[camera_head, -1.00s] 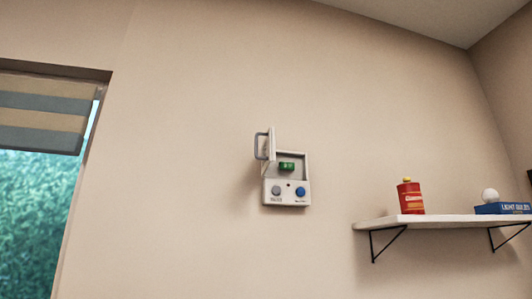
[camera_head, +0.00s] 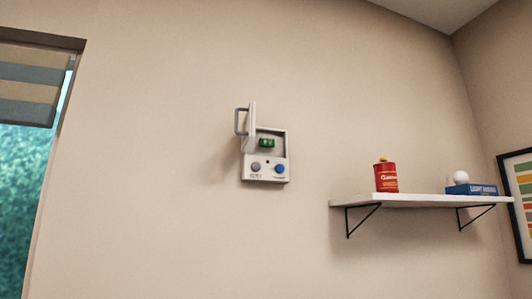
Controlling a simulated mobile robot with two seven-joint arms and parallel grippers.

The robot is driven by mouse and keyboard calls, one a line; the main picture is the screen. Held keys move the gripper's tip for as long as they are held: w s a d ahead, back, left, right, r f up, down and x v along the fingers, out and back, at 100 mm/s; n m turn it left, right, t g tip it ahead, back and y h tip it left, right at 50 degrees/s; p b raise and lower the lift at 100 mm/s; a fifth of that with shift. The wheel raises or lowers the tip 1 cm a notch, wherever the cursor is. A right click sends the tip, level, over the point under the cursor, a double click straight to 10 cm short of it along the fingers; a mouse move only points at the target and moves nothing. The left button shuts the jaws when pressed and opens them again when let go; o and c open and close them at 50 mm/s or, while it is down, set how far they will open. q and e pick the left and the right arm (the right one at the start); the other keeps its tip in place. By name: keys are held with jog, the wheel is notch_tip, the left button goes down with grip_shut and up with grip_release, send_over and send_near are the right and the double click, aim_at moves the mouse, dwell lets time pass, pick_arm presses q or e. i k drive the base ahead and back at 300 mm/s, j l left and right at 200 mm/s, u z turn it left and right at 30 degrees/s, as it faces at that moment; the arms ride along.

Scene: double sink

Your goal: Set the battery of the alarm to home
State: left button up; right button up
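The alarm box (camera_head: 265,170) is mounted on the wall near the middle of the head view. Its cover (camera_head: 249,127), with a grey handle (camera_head: 237,121), stands swung open at the left side. Inside the upper recess sits a small green battery-like piece (camera_head: 266,143). Below it on the front are a grey button (camera_head: 256,167) and a blue button (camera_head: 280,169), with a small dark dot between them. The labels under the buttons are too small to read. Neither of my grippers shows in the head view.
A white wall shelf (camera_head: 420,201) on black brackets is at the right. It holds a red can (camera_head: 386,177), a blue light bulb box (camera_head: 471,190) and a white bulb (camera_head: 460,177). A framed picture (camera_head: 519,200) hangs at the right edge. A window with a striped blind (camera_head: 28,90) is at the left.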

aim_at(264, 142)
jog(key=u, duration=1.55)
jog(key=l, duration=1.85)
jog(key=i, duration=0.05)
